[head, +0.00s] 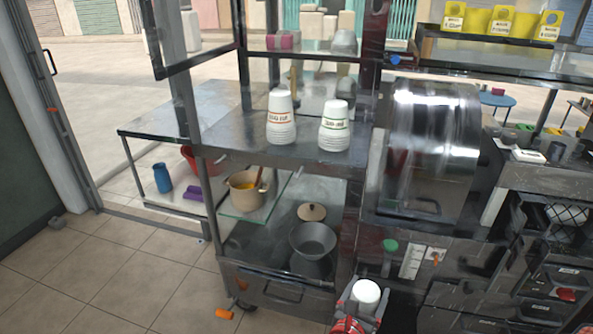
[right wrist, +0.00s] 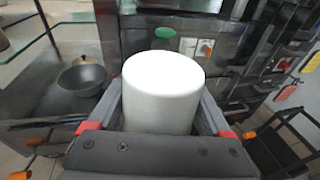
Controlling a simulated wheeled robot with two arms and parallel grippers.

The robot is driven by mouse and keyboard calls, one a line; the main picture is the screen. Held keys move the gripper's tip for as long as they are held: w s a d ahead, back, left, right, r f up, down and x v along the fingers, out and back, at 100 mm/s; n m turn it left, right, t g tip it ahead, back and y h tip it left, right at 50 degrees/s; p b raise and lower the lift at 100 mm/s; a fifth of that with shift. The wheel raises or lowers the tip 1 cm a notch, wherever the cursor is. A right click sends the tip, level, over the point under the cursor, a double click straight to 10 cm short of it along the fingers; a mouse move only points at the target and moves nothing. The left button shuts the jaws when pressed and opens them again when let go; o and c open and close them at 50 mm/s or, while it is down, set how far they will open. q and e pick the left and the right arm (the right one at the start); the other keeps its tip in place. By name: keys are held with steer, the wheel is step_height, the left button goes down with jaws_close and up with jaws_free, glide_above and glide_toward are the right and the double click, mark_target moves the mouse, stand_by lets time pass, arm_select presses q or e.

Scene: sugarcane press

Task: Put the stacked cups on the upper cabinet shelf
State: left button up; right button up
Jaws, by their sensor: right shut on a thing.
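My right gripper (head: 358,312) is low in front of the cabinet in the head view. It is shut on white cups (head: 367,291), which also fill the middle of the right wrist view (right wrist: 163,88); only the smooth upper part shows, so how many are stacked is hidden. Two other stacks of white cups stand upside down on the cabinet shelf (head: 225,137): a left stack (head: 281,120) with red print and a right stack (head: 334,130) with green print. My left gripper is not in view.
A pot (head: 245,192) stands on the lower glass shelf, and a dark bowl (head: 312,240) lies below. A higher shelf carries pink blocks (head: 283,40). A metal drum (head: 432,140) stands right of the cabinet. The shelf has bare room left of the cup stacks.

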mark_target(376, 301)
steer(key=r+n+y+p, duration=0.1)
steer(key=r+p, duration=0.1)
steer(key=p, duration=0.1)
steer(key=s+r+n+t+y+p, duration=0.1)
steer(key=r+n+y+p, duration=0.1)
steer(key=p, duration=0.2)
steer(key=d+r+n+y+p, duration=0.1)
steer(key=r+y+p, duration=0.1)
steer(key=r+p, duration=0.1)
steer(key=shift+s+r+t+p, duration=0.1)
steer(key=shift+s+t+p, duration=0.1)
steer(key=shift+t+p, duration=0.15)
steer(key=s+f+n+y+p, duration=0.1)
steer(key=s+y+p, duration=0.1)
steer(key=shift+s+a+f+n+y+p, duration=0.2)
steer(key=shift+a+f+n+y+p, duration=0.15)
steer(key=shift+f+n+y+p, duration=0.05)
steer(key=shift+s+f, duration=0.2)
steer(key=shift+f, duration=0.05)
steer(key=shift+s+d+f, duration=0.15)
steer(key=shift+s+f, duration=0.1)
steer(key=shift+f, duration=0.45)
steer(key=shift+w+r, duration=0.15)
steer(key=shift+r, duration=0.3)
steer(key=shift+a+f, duration=0.25)
steer(key=shift+a, duration=0.05)
steer(key=shift+d+f, duration=0.1)
steer(key=shift+f, duration=0.1)
steer(key=shift+r, duration=0.6)
